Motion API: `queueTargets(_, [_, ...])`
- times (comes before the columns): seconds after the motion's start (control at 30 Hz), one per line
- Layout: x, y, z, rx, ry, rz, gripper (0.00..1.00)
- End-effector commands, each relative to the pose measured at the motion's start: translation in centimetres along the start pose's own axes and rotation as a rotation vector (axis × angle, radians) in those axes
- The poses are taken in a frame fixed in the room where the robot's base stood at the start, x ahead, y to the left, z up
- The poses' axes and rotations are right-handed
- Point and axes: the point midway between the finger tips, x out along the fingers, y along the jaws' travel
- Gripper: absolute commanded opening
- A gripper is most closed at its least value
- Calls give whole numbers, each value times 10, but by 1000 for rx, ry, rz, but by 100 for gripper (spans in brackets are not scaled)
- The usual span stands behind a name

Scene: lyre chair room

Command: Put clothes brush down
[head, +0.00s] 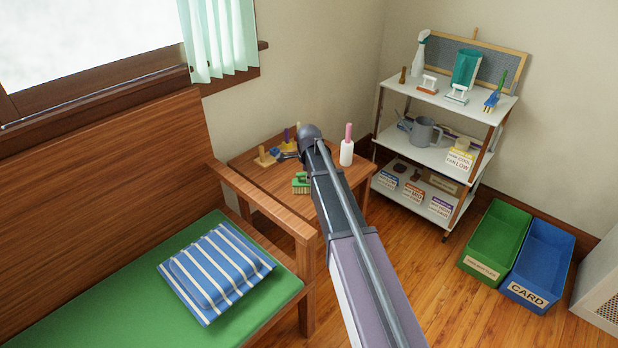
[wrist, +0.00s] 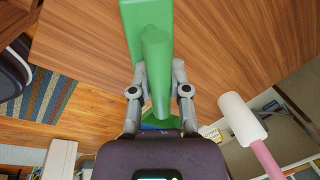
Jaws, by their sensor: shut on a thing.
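The clothes brush is green with pale bristles; in the head view (head: 301,184) it is at the front left part of the small wooden table (head: 268,187). My gripper (wrist: 158,76) is shut on its green handle, with one finger on each side, in the wrist view. The brush's green body (wrist: 136,18) extends beyond the fingers over the brown tabletop (wrist: 240,40). In the head view my arm hides much of the gripper and part of the table. I cannot tell whether the bristles touch the tabletop.
A white lint roller (head: 347,150) with a pink handle stands at the table's right back. Wooden-based items (head: 265,157) stand at the back left. A bench (head: 300,222) adjoins the table's left, and a shelf rack (head: 440,130) stands to the right.

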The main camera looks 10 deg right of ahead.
Motion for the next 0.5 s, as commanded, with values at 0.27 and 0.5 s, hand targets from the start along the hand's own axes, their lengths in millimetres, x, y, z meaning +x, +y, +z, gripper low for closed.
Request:
queueTargets(0.27, [4,1,0,0,0,0,26])
queueTargets(0.5, [3,1,0,0,0,0,57])
